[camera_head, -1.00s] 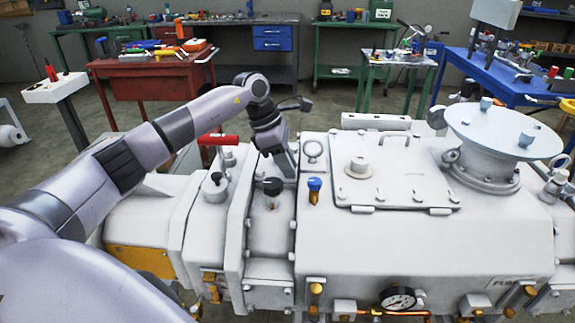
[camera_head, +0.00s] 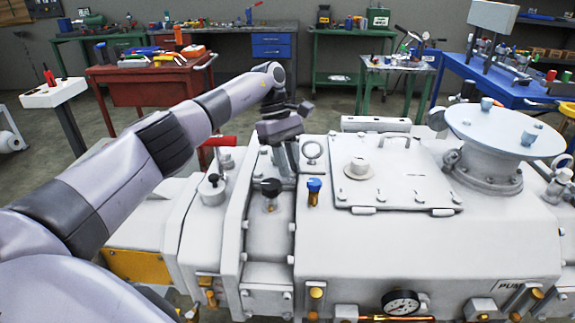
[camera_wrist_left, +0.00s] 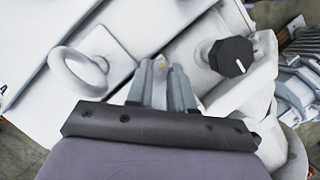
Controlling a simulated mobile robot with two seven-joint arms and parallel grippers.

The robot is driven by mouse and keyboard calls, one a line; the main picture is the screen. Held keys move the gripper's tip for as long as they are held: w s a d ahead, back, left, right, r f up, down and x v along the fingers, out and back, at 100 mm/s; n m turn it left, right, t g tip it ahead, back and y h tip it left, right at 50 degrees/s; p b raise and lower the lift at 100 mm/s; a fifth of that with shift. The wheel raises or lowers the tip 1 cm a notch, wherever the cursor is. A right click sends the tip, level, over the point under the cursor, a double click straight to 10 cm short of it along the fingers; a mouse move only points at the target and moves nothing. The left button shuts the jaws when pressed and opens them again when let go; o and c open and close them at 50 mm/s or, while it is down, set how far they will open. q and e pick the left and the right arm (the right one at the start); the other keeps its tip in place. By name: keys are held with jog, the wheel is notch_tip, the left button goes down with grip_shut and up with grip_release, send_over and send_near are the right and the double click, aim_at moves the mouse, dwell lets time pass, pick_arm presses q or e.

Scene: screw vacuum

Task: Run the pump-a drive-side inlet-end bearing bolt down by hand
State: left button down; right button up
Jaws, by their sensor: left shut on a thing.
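My left gripper (camera_head: 287,163) points down at the top of the pale pump (camera_head: 430,240), beside a flat lid. In the left wrist view its two grey fingers (camera_wrist_left: 162,72) are close together on a small bolt head (camera_wrist_left: 160,63) with a yellowish spot. Only a bit of the bolt shows between the fingertips; its shank and how deep it sits are hidden. In the head view the fingers and the machine's ridge hide the bolt. My right gripper is in neither view.
A lifting ring (camera_wrist_left: 82,70) stands close on one side of the fingers, and a black knob (camera_wrist_left: 231,57) on the other. A blue-topped brass fitting (camera_head: 314,191) and a red-handled valve (camera_head: 217,143) stand up nearby. A round flange (camera_head: 490,130) rises at the right.

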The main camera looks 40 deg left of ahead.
pick_arm(q)
jog(key=shift+w+r+m, duration=0.15)
jog(key=shift+r+m, duration=0.05)
jog(key=shift+m, duration=0.4)
jog(key=c, duration=1)
grip_release()
jog(key=shift+c, duration=0.2)
jog(key=shift+o, duration=0.3)
jog(key=shift+f, duration=0.1)
